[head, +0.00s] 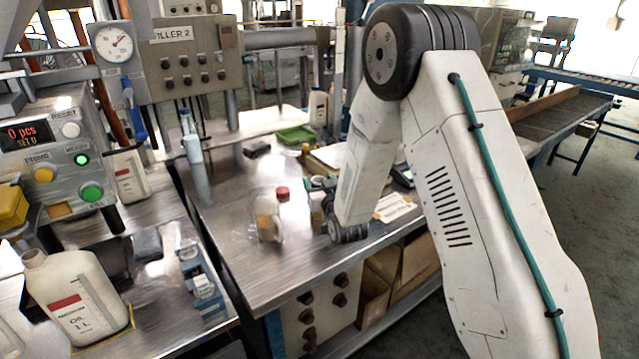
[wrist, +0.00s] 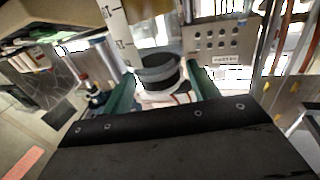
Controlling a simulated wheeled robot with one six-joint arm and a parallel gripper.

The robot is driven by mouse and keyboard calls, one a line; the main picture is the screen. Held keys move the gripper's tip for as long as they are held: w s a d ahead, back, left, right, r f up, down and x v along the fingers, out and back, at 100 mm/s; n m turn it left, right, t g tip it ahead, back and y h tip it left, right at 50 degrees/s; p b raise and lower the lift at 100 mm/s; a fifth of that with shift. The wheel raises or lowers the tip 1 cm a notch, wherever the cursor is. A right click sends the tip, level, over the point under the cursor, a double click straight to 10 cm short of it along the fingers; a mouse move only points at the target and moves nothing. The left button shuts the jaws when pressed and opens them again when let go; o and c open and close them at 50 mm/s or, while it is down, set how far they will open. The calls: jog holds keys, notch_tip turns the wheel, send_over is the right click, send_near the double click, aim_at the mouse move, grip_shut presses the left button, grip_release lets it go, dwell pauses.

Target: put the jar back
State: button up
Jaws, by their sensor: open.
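A jar with a black ribbed lid (wrist: 158,72) and a pale body is between the green fingers of my gripper (wrist: 160,80) in the wrist view. The fingers stand apart, one on each side of the lid, and I see gaps beside it. In the head view my gripper (head: 321,186) is low over the steel bench, partly hidden by my arm. The rest of the jar is hidden.
A clear vessel with amber content (head: 267,218) and a red-capped bottle (head: 283,205) stand close left of my gripper. A white label card (head: 394,207) lies to the right, a green tray (head: 295,135) behind. A large oil jug (head: 75,295) stands front left.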

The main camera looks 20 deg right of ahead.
jog(key=s+d+r+g, duration=0.1)
jog(key=s+r+g, duration=0.4)
jog(key=s, duration=1.1)
jog(key=s+d+r+g, duration=0.1)
jog(key=s+r+g, duration=0.5)
jog(key=s, duration=1)
jog(key=s+d+r+g, duration=0.1)
jog(key=s+r+g, duration=0.4)
jog(key=s, duration=1.1)
jog(key=shift+s+d+r+g+h, duration=0.2)
jog(key=shift+r+g+h, duration=0.15)
jog(key=shift+r, duration=0.5)
